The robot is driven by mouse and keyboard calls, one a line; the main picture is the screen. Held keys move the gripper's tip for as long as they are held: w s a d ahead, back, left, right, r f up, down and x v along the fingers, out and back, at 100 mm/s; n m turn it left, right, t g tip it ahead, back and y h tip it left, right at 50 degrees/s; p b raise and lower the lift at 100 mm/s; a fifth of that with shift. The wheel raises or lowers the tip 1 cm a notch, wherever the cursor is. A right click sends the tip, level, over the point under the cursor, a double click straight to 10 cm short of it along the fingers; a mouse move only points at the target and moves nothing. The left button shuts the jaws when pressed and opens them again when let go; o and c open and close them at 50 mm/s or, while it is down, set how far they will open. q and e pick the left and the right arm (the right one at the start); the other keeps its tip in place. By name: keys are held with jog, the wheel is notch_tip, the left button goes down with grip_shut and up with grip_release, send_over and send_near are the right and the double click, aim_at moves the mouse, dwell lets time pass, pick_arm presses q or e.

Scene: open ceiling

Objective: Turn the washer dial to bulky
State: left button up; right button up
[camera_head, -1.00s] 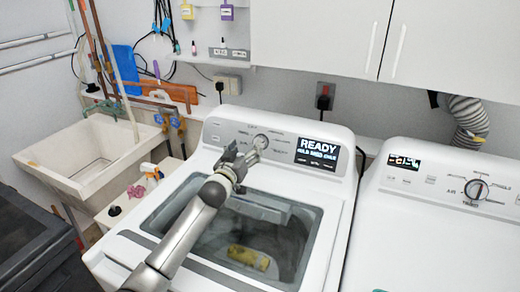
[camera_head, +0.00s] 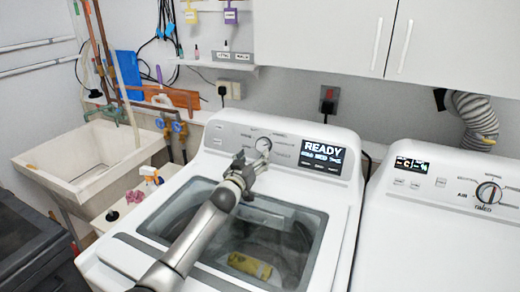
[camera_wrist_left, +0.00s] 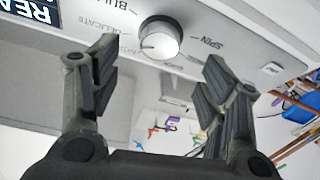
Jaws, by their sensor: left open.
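The washer (camera_head: 205,140) is a white top-loader with a glass lid and a lit screen (camera_head: 321,157) reading READY. Its round silver dial (camera_head: 263,144) sits on the sloped control panel. In the left wrist view the dial (camera_wrist_left: 160,38) is ahead, between the lines of the open fingers, with the labels SPIN, DELICATE and a partly cut-off BULK nearby. My left gripper (camera_head: 242,165) is open, just in front of and below the dial in the head view; the fingers (camera_wrist_left: 155,85) hold nothing and appear apart from it. My right gripper is not in view.
A dryer (camera_head: 440,230) with its own knob (camera_head: 488,192) stands to the right. A utility sink (camera_head: 85,160) and pipes are at the left. White cabinets (camera_head: 320,35) hang above. A yellow item (camera_head: 249,265) shows through the washer lid.

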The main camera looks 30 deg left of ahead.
aim_at(261, 147)
pick_arm(q)
jog(key=w, duration=0.4)
jog(key=shift+a, duration=0.25)
jog(key=shift+w+a, duration=0.15)
jog(key=shift+w, duration=1.15)
jog(key=c, duration=1)
jog(key=shift+m, duration=0.4)
